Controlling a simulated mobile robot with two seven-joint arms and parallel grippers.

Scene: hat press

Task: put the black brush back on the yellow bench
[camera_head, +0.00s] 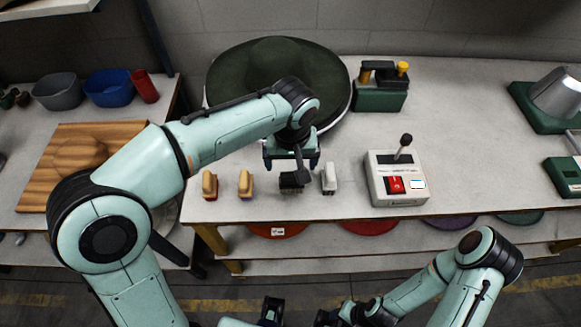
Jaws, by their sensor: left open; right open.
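The black brush (292,182) stands on the front part of the pale-topped bench with yellow legs (340,207), between a tan brush (245,184) and a white-grey brush (329,179). My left gripper (292,162) is open, with its two fingers spread just above and behind the black brush. Whether it touches the brush I cannot tell. The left wrist hides part of the space above the brush. My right gripper (322,318) is low at the bottom edge, in front of the bench and away from the brush. Its jaws are partly cut off and hard to make out.
A second tan brush (210,185) stands at the left. A large dark green hat (235,75) lies behind my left arm. A white control box (396,178) with a black lever stands right of the brushes. A green block with handles (380,95) is farther back. Bench space beyond the box is clear.

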